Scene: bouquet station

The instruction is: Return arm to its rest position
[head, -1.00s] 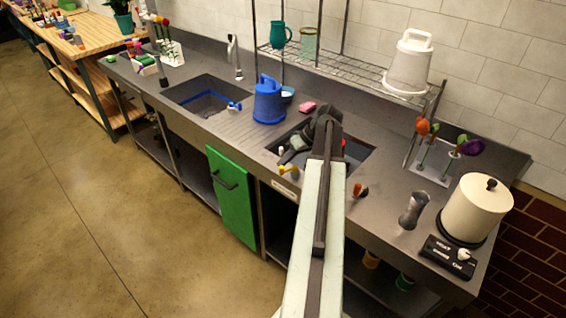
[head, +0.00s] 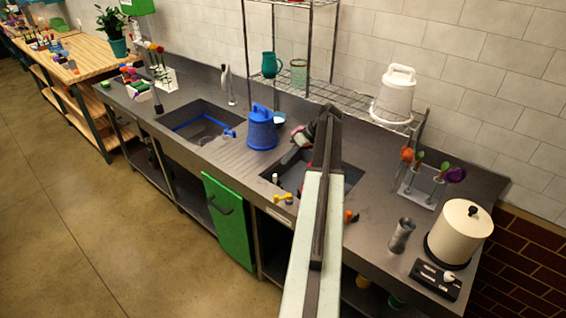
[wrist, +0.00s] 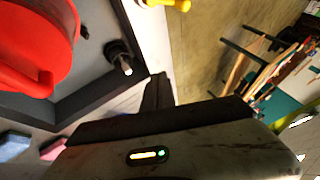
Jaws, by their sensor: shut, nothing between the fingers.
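My gripper (head: 302,138) shows at the far end of my pale arm, above the back of the right-hand sink (head: 288,178). It is dark, partly covered by the arm, and small in the head view. In the wrist view its dark fingers (wrist: 157,92) are together with nothing between them. A large red object (wrist: 35,45) lies to their left over the sink, apart from them.
A blue watering can (head: 262,130) stands left of the sink. A wire shelf (head: 345,92) with a white can (head: 393,93) is behind. A grey metal cup (head: 402,235) stands right of my arm.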

